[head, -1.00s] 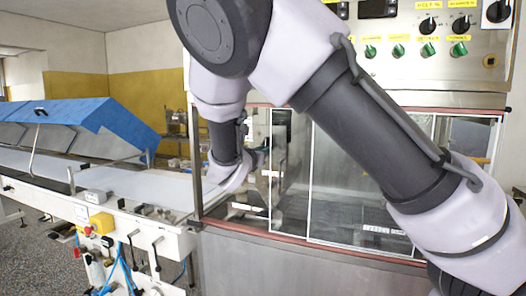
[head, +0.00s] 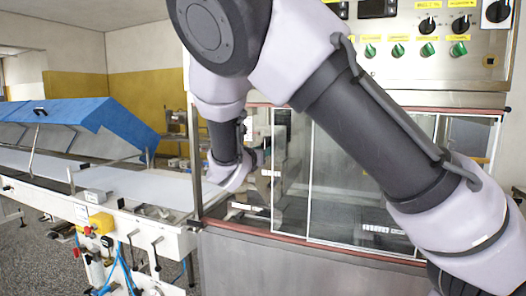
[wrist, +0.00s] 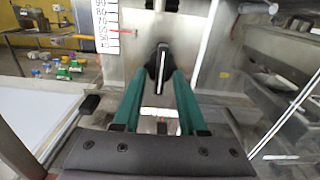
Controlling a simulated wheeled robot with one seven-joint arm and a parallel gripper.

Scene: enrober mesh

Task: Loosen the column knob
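The column knob (wrist: 161,70) is a black knob with a pale upright bar on its face, on a metal plate in the upper middle of the wrist view. My gripper (wrist: 160,80) has two green fingers reaching toward it, one on each side of the bar. A gap shows between the fingers and the bar, so the gripper looks open around the knob. Whether the fingertips touch the black part of the knob cannot be told.
A white scale (wrist: 105,25) with a red pointer stands left of the knob. A clear-windowed metal cabinet (head: 300,262) stands below a panel of switches. A white conveyor belt (head: 150,186) and a blue hood (head: 95,115) lie to the left.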

